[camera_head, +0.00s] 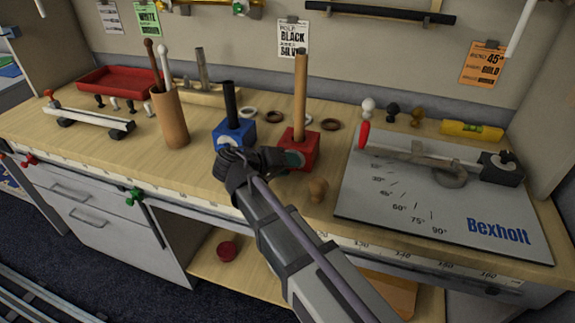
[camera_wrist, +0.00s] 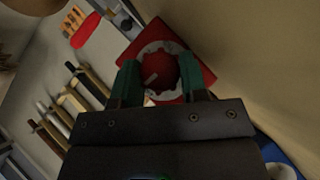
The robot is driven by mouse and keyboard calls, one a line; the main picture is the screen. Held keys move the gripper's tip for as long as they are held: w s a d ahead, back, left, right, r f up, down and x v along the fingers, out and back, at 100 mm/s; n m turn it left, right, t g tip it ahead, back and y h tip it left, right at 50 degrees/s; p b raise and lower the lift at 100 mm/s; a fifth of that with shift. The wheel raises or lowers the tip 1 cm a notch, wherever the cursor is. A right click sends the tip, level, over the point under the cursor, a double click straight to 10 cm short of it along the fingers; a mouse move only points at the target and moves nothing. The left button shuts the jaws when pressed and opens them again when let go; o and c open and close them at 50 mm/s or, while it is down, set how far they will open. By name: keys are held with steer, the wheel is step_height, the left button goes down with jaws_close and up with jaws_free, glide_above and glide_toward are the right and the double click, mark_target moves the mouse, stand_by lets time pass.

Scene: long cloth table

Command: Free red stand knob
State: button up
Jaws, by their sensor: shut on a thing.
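The red stand (camera_head: 309,150) stands on the table in the head view, with a light wooden rod (camera_head: 301,85) upright in it. In the wrist view, the red stand (camera_wrist: 201,60) shows behind a round red knob (camera_wrist: 159,66) with a pale marker line and a grey dial ring around it. My gripper (camera_head: 296,158) is at the front of the stand. In the wrist view, the green fingers of my gripper (camera_wrist: 158,82) are shut on the knob, one on each side. The knob is hidden in the head view.
A blue stand (camera_head: 234,137) with a black rod is close to the left. The grey Bexholt angle board (camera_head: 400,205) lies to the right. A wooden cup (camera_head: 170,118) with sticks stands further left. Rings lie behind the stands.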

steer(key=o, duration=0.9)
steer(key=shift+s, duration=0.1)
